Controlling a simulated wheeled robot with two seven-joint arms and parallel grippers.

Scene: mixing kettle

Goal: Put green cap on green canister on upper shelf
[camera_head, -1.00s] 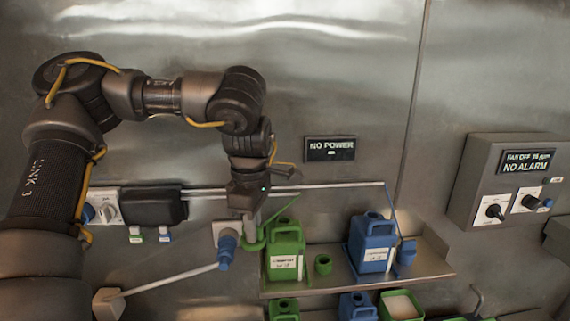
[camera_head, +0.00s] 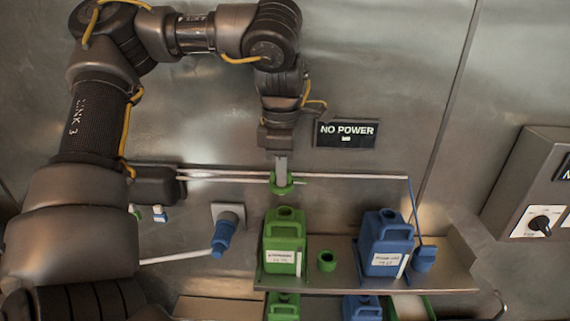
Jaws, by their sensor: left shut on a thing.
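The green canister (camera_head: 284,250) stands upright on the upper shelf (camera_head: 360,281), its open mouth facing up. A small green cup-shaped piece that looks like the green cap (camera_head: 326,261) stands on the shelf just to its right, apart from it. My left gripper (camera_head: 281,168) points down above the canister and is shut on a green ring-shaped fitting (camera_head: 283,184) near the wall pipe. The fitting is above the canister mouth, apart from it. Whether the fitting joins a pipe is hard to tell. My right gripper is not in view.
A blue canister (camera_head: 385,245) stands on the right part of the shelf, with a blue cup (camera_head: 424,259) at a pipe end beside it. A blue wall valve (camera_head: 223,238) is at left. More green and blue containers are below the shelf.

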